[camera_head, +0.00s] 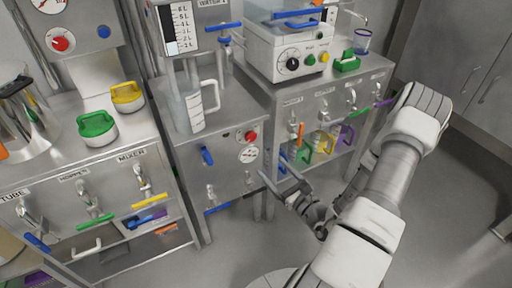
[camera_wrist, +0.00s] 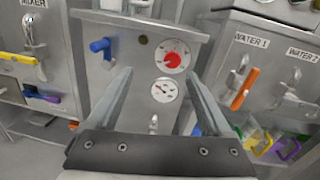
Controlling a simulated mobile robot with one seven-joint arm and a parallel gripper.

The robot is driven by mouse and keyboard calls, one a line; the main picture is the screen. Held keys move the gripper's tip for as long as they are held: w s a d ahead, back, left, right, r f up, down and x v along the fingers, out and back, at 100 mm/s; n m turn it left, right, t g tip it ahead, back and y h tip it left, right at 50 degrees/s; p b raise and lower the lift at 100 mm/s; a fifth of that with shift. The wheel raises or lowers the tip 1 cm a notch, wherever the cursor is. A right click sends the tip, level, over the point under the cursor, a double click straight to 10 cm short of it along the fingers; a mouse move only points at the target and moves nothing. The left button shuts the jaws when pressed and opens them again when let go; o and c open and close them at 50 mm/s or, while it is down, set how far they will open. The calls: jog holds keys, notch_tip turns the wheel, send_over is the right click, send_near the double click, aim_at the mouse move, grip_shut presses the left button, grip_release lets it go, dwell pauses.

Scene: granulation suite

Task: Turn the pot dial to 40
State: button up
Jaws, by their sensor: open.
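No dial label that I can read says pot. A white lidded box (camera_head: 285,45) with a blue handle stands on the right bench and carries a black round dial (camera_head: 292,64) on its front; its setting is too small to read. A red dial (camera_wrist: 172,58) on a white round plate sits on the middle cabinet, above a small gauge (camera_wrist: 165,90); the red dial also shows in the head view (camera_head: 251,137). My gripper (camera_head: 273,163) is open and empty in front of that cabinet panel. In the wrist view the gripper's fingers (camera_wrist: 160,72) spread either side of the gauge, touching nothing visible.
Another red dial (camera_head: 60,43) is on the machine at upper left. A blue valve handle (camera_head: 207,156) juts from the middle cabinet. A clear jug (camera_head: 197,108) stands on top. Several taps with coloured handles line the right bench front. Floor lies clear around my arm.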

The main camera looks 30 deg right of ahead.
notch_tip(320, 180, down, 2)
jog(key=d+m+h, duration=0.2)
jog(key=b, duration=0.4)
send_near(252, 138)
jog(key=w, duration=0.8)
jog(key=shift+a+r, duration=0.1)
jog(key=shift+a, duration=0.05)
grip_shut()
